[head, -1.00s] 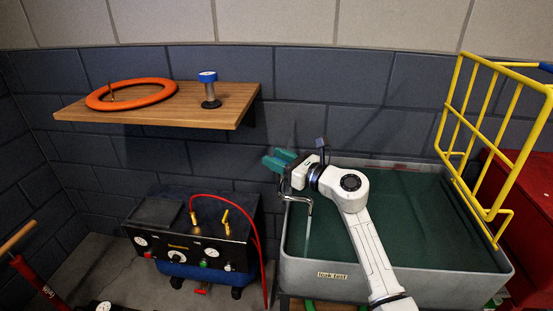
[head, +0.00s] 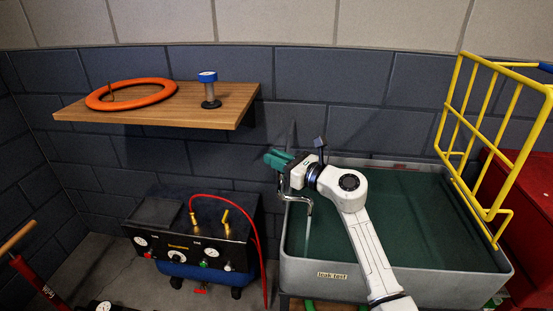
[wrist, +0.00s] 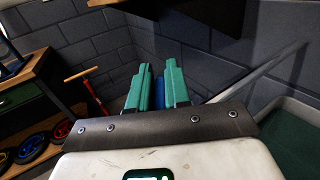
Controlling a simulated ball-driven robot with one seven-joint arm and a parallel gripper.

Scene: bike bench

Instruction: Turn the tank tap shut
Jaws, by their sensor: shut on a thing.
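The tank tap's bent metal spout (head: 308,205) stands at the left rim of the grey water tank (head: 395,273) in the head view. A thin pale stream runs down from the spout. My gripper (head: 276,160), with green fingers, is just above and left of the spout. In the wrist view my gripper (wrist: 157,88) is shut on a blue piece (wrist: 160,92), apparently the tap handle, mostly hidden between the fingers. The handle does not show clearly in the head view.
A wooden shelf (head: 150,117) with an orange ring (head: 103,105) and a blue-topped stand (head: 208,78) is on the wall to the left. A compressor (head: 175,245) with a red hose stands below it. A yellow rack (head: 483,205) borders the tank's right side.

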